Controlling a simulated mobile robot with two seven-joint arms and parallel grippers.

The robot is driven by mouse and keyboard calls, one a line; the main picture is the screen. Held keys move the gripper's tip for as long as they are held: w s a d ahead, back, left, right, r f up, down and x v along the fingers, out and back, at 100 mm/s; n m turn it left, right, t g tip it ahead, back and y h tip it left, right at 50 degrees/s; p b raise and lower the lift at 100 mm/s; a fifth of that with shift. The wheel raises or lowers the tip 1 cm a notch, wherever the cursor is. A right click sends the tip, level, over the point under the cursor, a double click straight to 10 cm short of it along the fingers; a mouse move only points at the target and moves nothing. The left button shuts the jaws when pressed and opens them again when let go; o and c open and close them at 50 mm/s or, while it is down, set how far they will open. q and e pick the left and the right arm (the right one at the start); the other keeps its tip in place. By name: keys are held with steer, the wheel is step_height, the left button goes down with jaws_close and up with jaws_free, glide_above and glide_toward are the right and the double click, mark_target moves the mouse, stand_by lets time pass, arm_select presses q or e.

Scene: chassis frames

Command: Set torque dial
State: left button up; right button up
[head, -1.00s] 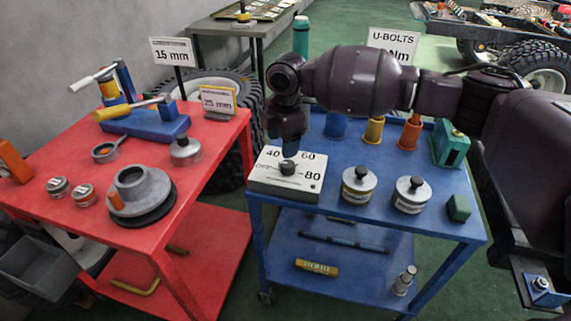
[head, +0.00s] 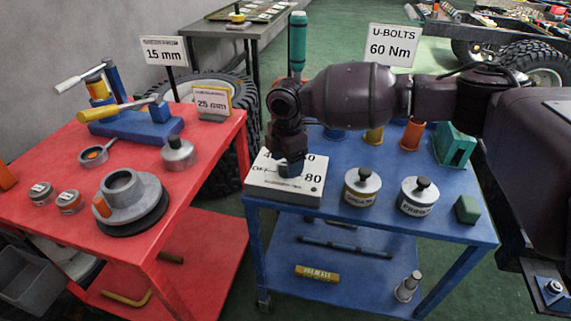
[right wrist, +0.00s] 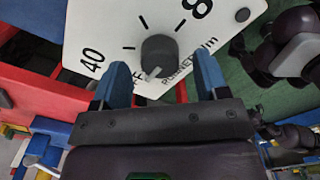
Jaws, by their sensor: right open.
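The torque dial is a white box (head: 268,188) with printed numbers, on the near left corner of the blue cart. Its dark round knob (right wrist: 158,52) shows in the right wrist view, with a white pointer mark on its lower side, toward the partly hidden OFF label. The 40 lies to the left and part of the 8 of 80 at top. My right gripper (head: 290,168) is over the box and hides the knob in the head view. Its two blue fingers are open, one on either side below the knob in the wrist view; contact cannot be told. A sign (head: 393,44) reads U-BOLTS 60 Nm.
The blue cart top (head: 330,205) also holds two lidded metal tins (head: 362,187), a green block (head: 467,209) and several coloured cups behind my arm. A red cart (head: 200,185) with tools and parts stands at left, with a gap between the carts.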

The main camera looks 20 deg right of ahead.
steer(key=shift+f, duration=0.6)
steer(key=shift+c, duration=0.5)
